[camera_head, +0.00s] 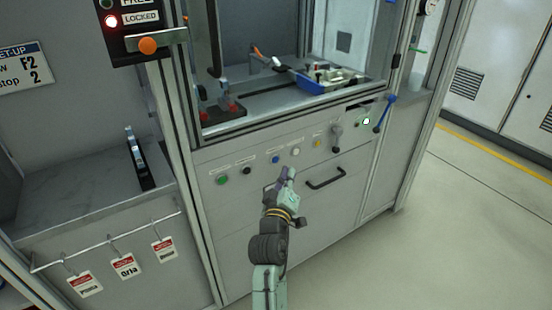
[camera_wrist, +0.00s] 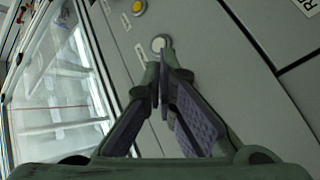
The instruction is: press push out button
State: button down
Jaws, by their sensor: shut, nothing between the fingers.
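A row of buttons runs along the grey panel below the machine window: green (camera_head: 222,180), black (camera_head: 248,170), blue (camera_head: 276,160), white (camera_head: 295,152) and yellow (camera_head: 318,143). The small labels above them are too small to read, so I cannot tell which one is push out. My gripper (camera_head: 289,173) is shut and empty, with its tips just below the white button. In the wrist view my gripper (camera_wrist: 164,52) points at the white button (camera_wrist: 159,43), which shows just beyond the tips. I cannot tell whether they touch. The yellow button (camera_wrist: 139,7) is farther up.
A black drawer handle (camera_head: 326,179) sits right of my gripper. A grey lever (camera_head: 337,132) and a blue-handled lever (camera_head: 385,115) stand out from the panel at the right. A lit red lamp (camera_head: 111,21) is beside the word LOCKED. Floor at the right is clear.

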jog(key=shift+s+d+p, duration=0.35)
jog(key=shift+s+d, duration=0.4)
jog(key=shift+s, duration=0.3)
jog(key=shift+f, duration=0.1)
